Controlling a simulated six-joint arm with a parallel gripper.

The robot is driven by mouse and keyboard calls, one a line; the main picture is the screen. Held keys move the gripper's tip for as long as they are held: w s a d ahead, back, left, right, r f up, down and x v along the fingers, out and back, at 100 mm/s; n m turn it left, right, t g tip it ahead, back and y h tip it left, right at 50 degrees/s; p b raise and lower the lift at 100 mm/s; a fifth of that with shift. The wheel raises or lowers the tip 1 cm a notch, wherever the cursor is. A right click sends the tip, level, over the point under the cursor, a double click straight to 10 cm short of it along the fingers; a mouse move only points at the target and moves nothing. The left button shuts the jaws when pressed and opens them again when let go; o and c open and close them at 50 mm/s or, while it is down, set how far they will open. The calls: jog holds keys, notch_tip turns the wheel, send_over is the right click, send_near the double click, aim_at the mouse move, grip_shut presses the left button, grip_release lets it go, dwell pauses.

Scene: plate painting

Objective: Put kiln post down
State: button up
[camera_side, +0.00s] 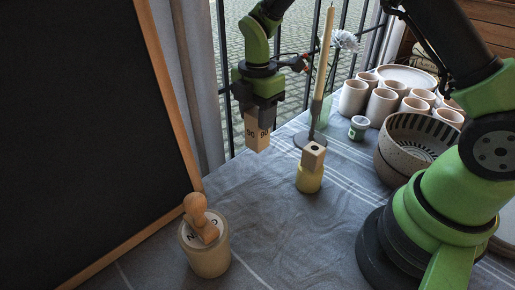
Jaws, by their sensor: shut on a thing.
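A pale square kiln post (257,142) with dark markings on its sides hangs below my gripper (258,121). My gripper is shut on its upper part and points down. The post is held at the back left, near the railing, and its lower end appears to be above the tablecloth. A second pale block (313,155) with a dark hole in its top stands on a yellow round piece (309,179), right of and nearer than the held post.
A candle (324,60) in a dark holder stands behind the block. Several cups (382,105), a small green pot (358,128) and a striped bowl (408,145) stand right. A jar with a wooden stamp (206,252) is front left, beside a blackboard (80,120). The middle cloth is clear.

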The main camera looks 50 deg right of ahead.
aim_at(257, 139)
jog(key=shift+f, duration=3.2)
jog(key=shift+f, duration=0.1)
jog(key=o, duration=1.1)
